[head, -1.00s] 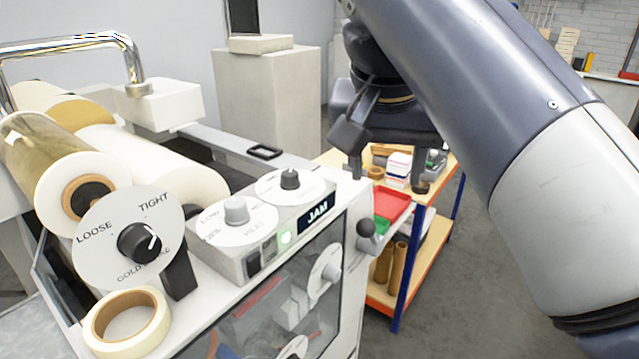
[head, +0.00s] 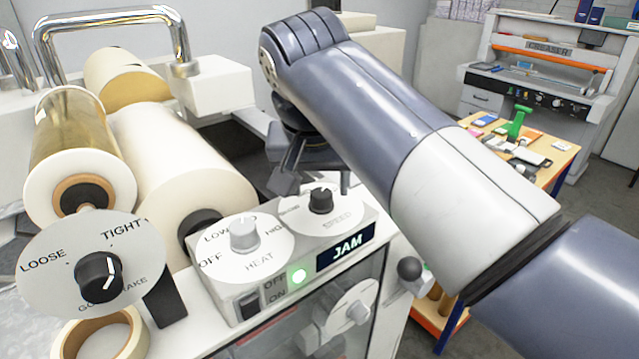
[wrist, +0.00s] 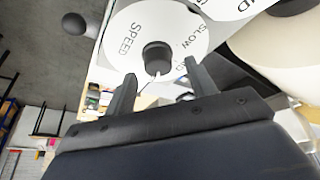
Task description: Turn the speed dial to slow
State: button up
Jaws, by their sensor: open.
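The speed dial is a black knob (head: 321,201) on a white disc on top of the machine's control box, right of the grey heat knob (head: 244,235). In the wrist view the speed knob (wrist: 156,56) sits on its disc, with "SPEED" and "SLOW" printed around it. Its pointer line faces toward my gripper. My gripper (wrist: 161,82) is open, its two fingers on either side just short of the knob, apparently not touching it. In the head view my gripper (head: 312,180) hangs just behind the dial, its fingertips partly hidden.
The tension dial (head: 98,277) stands at the front left beside a tape roll (head: 98,335). Film rolls (head: 170,160) and a chrome bar (head: 110,15) lie left of my arm. A display (head: 346,247) reads "JAM". A bench (head: 550,160) stands at the right.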

jog(key=shift+x, duration=0.85)
jog(key=shift+c, duration=0.2)
jog(key=c, duration=0.9)
